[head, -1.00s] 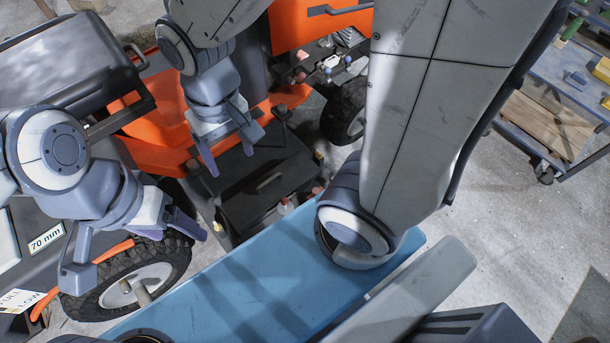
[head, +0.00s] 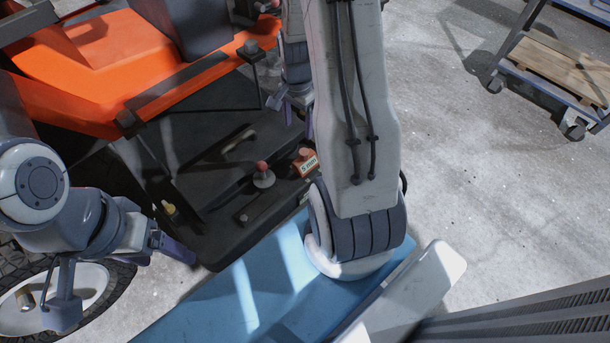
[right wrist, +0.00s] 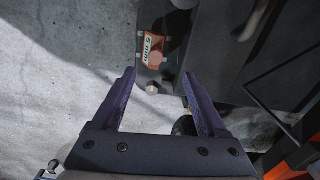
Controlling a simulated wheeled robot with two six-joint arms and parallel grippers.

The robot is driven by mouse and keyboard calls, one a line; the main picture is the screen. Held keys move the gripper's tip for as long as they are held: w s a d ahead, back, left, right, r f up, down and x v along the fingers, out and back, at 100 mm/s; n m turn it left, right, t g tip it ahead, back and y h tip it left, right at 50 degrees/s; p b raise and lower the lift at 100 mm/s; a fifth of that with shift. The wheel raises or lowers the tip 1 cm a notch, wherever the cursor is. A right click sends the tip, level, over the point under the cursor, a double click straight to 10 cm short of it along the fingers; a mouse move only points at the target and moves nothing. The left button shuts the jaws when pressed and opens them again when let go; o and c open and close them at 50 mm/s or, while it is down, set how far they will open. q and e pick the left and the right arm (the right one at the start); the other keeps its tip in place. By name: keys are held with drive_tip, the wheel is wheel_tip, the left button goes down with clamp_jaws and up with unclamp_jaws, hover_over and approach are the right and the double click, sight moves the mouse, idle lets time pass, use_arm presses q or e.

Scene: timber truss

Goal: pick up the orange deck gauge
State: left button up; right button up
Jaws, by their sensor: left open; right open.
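The orange deck gauge (head: 305,162), a small block with a white label reading "5 mm", sits on the dark deck of the orange machine, near the deck's right edge. In the right wrist view the gauge (right wrist: 152,50) lies beyond the fingertips, between their lines and left of centre. My right gripper (head: 298,118) is open and empty, above and behind the gauge in the head view, partly hidden by my arm. It also shows in the right wrist view (right wrist: 159,78), apart from the gauge. My left gripper (head: 118,280) is open and empty at lower left, over the wheel.
The dark deck (head: 215,215) carries a red-topped knob (head: 263,175) beside the gauge and a curved handle (head: 238,141). The machine's orange body (head: 110,60) stands at upper left. A cart with a wooden board (head: 560,68) is at upper right. Concrete floor between is clear.

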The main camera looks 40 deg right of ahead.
sight(304, 152)
drive_tip(key=f, duration=0.1)
drive_tip(key=d+f, duration=0.1)
drive_tip(key=f+b, duration=0.1)
drive_tip(key=shift+s+d+m, duration=0.25)
drive_tip(key=shift+d+m, duration=0.05)
drive_tip(key=shift+m, duration=0.1)
wheel_tip(304, 152, down, 5)
drive_tip(key=b, duration=0.3)
drive_tip(key=shift+f, duration=0.15)
wheel_tip(304, 152, down, 5)
drive_tip(key=b, duration=0.5)
drive_tip(key=shift+f, duration=0.1)
use_arm(q)
wheel_tip(304, 152, down, 10)
drive_tip(key=shift+f, duration=0.1)
use_arm(e)
clamp_jaws()
